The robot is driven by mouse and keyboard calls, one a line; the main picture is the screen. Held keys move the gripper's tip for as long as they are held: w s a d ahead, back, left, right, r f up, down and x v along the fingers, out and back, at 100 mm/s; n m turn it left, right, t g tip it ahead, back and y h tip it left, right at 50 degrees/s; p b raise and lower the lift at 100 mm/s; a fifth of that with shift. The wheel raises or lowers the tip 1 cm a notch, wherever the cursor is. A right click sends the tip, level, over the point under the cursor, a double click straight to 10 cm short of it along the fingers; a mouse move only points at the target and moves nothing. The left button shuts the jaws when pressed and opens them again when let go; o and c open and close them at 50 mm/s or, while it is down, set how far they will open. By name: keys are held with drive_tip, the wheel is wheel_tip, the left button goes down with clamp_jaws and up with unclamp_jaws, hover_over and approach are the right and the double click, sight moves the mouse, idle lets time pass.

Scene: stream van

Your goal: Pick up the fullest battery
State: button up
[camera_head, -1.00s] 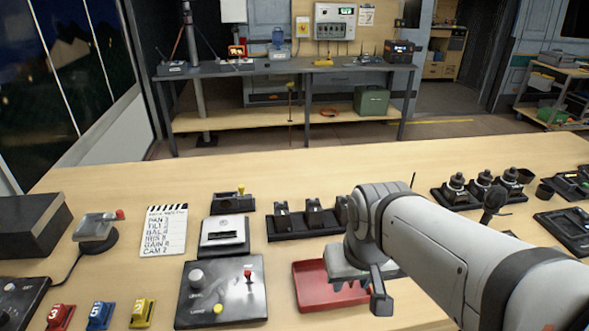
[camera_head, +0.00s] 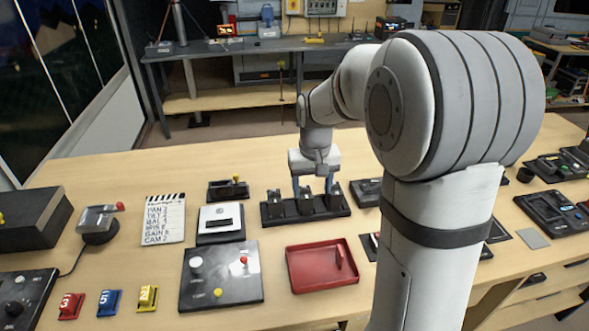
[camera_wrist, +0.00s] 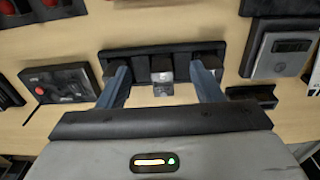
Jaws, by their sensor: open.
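A black rack (camera_head: 343,208) on the bench holds three small dark batteries in a row: the left battery (camera_head: 275,204), the middle battery (camera_head: 305,203) and the right battery (camera_head: 333,194). Their charge marks are too small to read. My gripper (camera_head: 314,187) is open and points down over the rack. In the wrist view, the spread fingers of my gripper (camera_wrist: 160,72) stand either side of the middle battery (camera_wrist: 162,86), which has a grey face. The fingers partly cover the outer two batteries. I cannot tell whether they touch anything.
A red tray (camera_head: 310,284) lies in front of the rack. A control panel (camera_head: 220,292) with knobs and a white-topped device (camera_head: 221,218) stand to the left. My arm hides part of the bench to the right. Bare bench lies behind the rack.

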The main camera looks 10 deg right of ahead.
drive_tip(key=p, duration=0.2)
hover_over(305, 192)
drive_tip(key=f, duration=0.3)
drive_tip(key=shift+s+f+g, duration=0.15)
drive_tip(key=shift+s+g, duration=0.05)
drive_tip(key=shift+g, duration=0.2)
drive_tip(key=shift+w+f, duration=0.15)
drive_tip(key=shift+f, duration=0.2)
wheel_tip(305, 192, down, 7)
drive_tip(key=shift+w+f+p, duration=0.1)
drive_tip(key=shift+f+p, duration=0.1)
drive_tip(key=shift+p, duration=0.45)
drive_tip(key=c, duration=1.3)
drive_tip(key=shift+o, duration=0.2)
